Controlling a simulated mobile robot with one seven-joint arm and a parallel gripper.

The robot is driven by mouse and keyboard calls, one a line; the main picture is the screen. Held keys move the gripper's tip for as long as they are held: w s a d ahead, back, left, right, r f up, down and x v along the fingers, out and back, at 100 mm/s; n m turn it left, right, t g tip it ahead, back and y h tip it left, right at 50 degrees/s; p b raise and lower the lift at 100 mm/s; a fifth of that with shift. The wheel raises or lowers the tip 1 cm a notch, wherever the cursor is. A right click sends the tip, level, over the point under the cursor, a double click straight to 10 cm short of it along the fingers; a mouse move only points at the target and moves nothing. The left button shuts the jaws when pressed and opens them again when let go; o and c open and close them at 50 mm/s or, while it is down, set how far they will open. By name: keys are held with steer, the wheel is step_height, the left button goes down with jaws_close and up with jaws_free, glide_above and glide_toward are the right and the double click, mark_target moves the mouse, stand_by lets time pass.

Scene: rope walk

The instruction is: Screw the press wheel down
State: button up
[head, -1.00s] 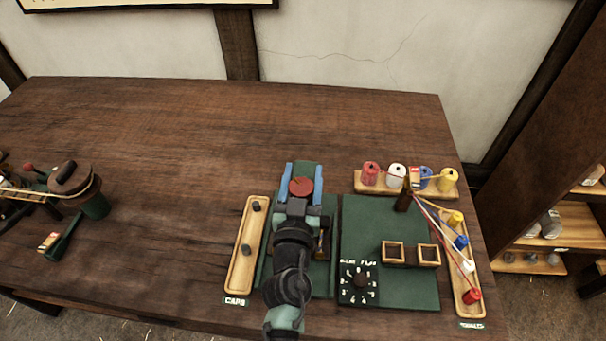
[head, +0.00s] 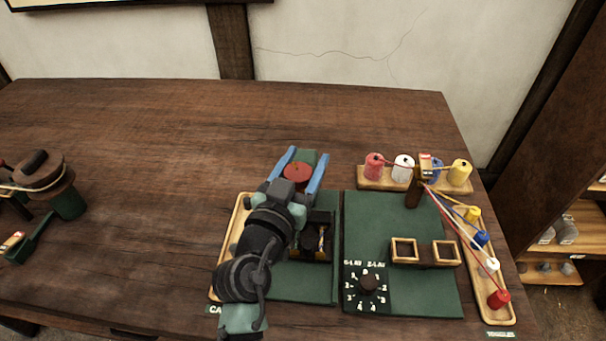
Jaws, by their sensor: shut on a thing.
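The red press wheel (head: 298,173) sits at the top of the green press (head: 307,155), at the back of the left green mat. My gripper (head: 299,176) has its two blue fingers on either side of the wheel and is shut on it. My arm reaches in from the front left and hides part of the press. A dark block with a round recess (head: 309,243) and small brass-coloured parts shows below the wheel, partly behind my arm.
The caps tray (head: 237,222) is mostly behind my arm. To the right are a dial (head: 369,282), two square wooden frames (head: 404,250), a spool rack (head: 375,184), a dark post (head: 413,191) with taut strands and a tray of coloured toggles (head: 499,300). The table's back left is clear.

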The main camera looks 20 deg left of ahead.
steer(key=shift+r, duration=0.1)
steer(key=o, duration=1.4)
steer(key=shift+c, duration=0.2)
steer(key=s+b, duration=0.2)
steer(key=s, duration=1.1)
